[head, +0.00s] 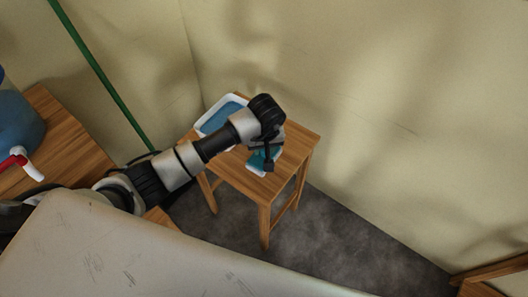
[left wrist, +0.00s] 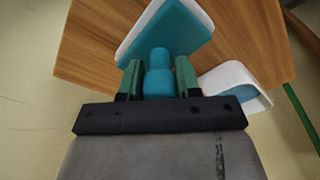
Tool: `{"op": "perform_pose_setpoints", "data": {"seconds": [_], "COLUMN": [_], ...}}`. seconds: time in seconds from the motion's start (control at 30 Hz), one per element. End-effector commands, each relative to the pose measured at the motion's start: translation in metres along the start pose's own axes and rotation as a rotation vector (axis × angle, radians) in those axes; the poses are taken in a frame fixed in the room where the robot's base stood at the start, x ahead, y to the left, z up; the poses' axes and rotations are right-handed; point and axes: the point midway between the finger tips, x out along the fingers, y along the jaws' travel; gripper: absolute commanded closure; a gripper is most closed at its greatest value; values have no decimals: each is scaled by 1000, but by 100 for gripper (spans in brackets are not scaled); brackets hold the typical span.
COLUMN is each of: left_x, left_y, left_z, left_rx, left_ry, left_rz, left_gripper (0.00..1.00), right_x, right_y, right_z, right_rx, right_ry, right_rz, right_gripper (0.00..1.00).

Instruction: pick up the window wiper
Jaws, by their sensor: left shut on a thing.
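The window wiper (head: 262,161) has a teal handle and a flat teal head with a white edge. In the head view it is at the front of a small wooden stool, partly hidden by my left gripper (head: 268,150). In the left wrist view the wiper's head (left wrist: 168,30) shows over the wooden stool top. There my left gripper (left wrist: 158,78) has its green fingers shut on both sides of the teal handle. I cannot tell whether the wiper touches the stool. My right gripper is not in view.
A white tub (head: 207,125) with blue inside stands on the stool (head: 300,138), beside the wiper. A wooden table (head: 65,140) with a blue container (head: 15,120) is at the left. A green pole (head: 105,80) leans at the wall. Grey floor is clear right of the stool.

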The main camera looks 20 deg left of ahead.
Motion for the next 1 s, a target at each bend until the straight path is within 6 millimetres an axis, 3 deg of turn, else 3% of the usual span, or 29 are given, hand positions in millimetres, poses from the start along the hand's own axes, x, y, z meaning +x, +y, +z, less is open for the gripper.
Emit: {"op": "perform_pose_setpoints", "data": {"seconds": [0.27,0.43,0.8,1.0], "left_x": [-14,-44,-98,-116], "left_y": [0,0,55,71], "left_z": [-3,-8,47,65], "left_rx": [1,2,5,2], "left_ry": [3,7,2,1], "left_rz": [1,2,4,2], "left_gripper": [93,93,93,93], "right_x": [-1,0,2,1], "right_y": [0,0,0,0], "right_z": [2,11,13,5], "right_rx": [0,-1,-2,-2], "right_ry": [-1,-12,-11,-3], "right_rz": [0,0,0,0], "right_gripper": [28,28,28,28]}}
